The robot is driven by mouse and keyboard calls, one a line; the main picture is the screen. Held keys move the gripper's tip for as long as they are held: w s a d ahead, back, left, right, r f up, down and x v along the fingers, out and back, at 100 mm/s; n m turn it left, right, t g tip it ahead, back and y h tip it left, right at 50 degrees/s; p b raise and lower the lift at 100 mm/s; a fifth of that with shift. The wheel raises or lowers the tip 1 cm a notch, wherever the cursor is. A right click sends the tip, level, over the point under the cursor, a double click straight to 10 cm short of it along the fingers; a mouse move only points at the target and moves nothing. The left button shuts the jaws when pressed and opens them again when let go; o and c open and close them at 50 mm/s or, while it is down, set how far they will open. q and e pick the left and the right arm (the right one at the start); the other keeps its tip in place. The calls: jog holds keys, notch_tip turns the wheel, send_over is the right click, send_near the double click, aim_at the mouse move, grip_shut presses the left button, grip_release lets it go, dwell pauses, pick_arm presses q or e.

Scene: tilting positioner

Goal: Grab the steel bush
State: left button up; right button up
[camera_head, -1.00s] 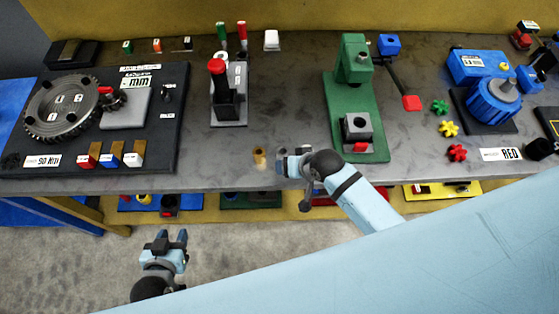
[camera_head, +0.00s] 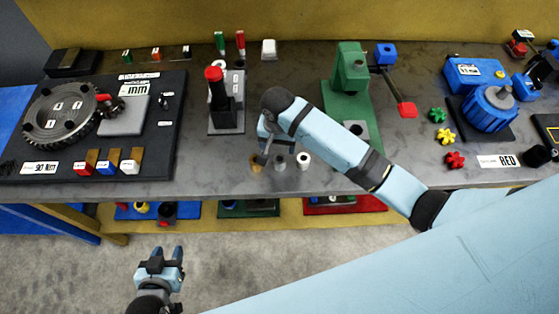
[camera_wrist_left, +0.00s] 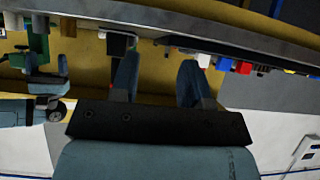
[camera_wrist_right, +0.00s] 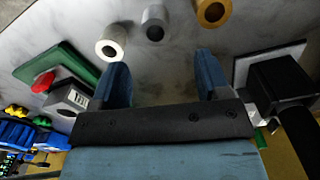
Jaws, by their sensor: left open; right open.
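Three short hollow bushes stand in a row near the bench's front edge. The grey steel bush (camera_head: 280,162) is in the middle, between a brass bush (camera_head: 256,163) and a whitish bush (camera_head: 304,161). In the right wrist view the steel bush (camera_wrist_right: 155,24) stands beyond the open fingers, roughly between their lines. My right gripper (camera_wrist_right: 162,78) is open and empty, apart from the bushes; in the head view its arm partly hides it, just behind the row. My left gripper (camera_head: 169,252) is open and empty, low in front of the bench.
A black fixture with a red knob (camera_head: 215,75) stands behind left of the bushes. A green press (camera_head: 350,70) stands behind right. A dark board with a gear (camera_head: 60,110) is at the left. The bench around the bushes is clear.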

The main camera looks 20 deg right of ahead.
aim_at(279, 159)
notch_tip(279, 159, down, 4)
jog(key=shift+r, duration=0.25)
jog(key=shift+s+d+f+p, duration=0.15)
jog(key=shift+f+p, duration=0.2)
jog(key=shift+f, duration=1.05)
jog(key=shift+s+f+p, duration=0.1)
jog(key=shift+f+p, duration=0.25)
jog(key=shift+f, duration=1)
jog(key=c, duration=1.2)
